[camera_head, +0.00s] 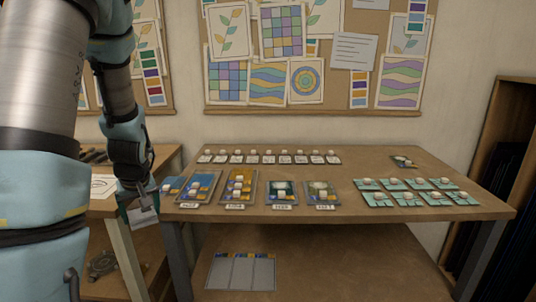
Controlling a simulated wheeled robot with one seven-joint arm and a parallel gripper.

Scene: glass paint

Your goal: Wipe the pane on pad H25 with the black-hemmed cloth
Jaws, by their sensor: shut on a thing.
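My gripper (137,187) is at the left, just off the table's front left corner. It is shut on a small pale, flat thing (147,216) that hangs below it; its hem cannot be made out. Several framed panes lie along the table's front: a blue and yellow one (205,180), a yellow one (229,198), a teal one (282,199) and an olive one (330,199). White labels stand before them, too small to read, so I cannot tell which is H25. My gripper is left of all these panes, apart from them.
Several teal squares with pale knobs (408,184) fill the table's right side. A row of small white blocks with labels (246,160) runs along the back. A small piece (404,162) lies at back right. The table's middle (350,165) is clear. A lower shelf bears a panel (241,272).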

